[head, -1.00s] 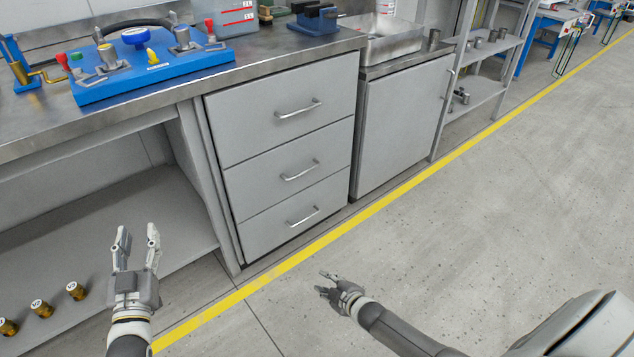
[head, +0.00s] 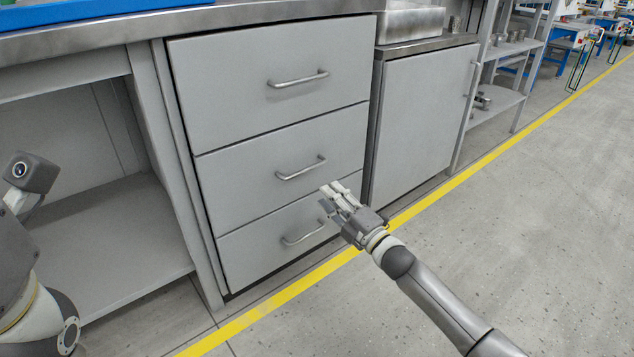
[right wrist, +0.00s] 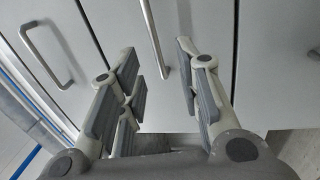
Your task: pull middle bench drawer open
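The middle bench drawer (head: 245,188) is shut, its front level with the drawers above and below. Its bar handle (head: 301,168) shows whole in the head view. My right gripper (head: 332,197) is just below and right of this handle, in front of the bottom drawer, apart from the handle in the head view. In the right wrist view the fingers of the right gripper (right wrist: 158,75) are open and empty. The middle handle (right wrist: 153,38) lies ahead between the finger directions. My left gripper is outside the head view; only part of that arm shows at the left edge.
The top drawer (head: 230,95) and bottom drawer (head: 262,246) are shut. The gripper partly covers the area by the bottom handle (head: 304,235). A cabinet door (head: 425,125) stands to the right, an open shelf (head: 110,230) to the left. The floor in front is clear.

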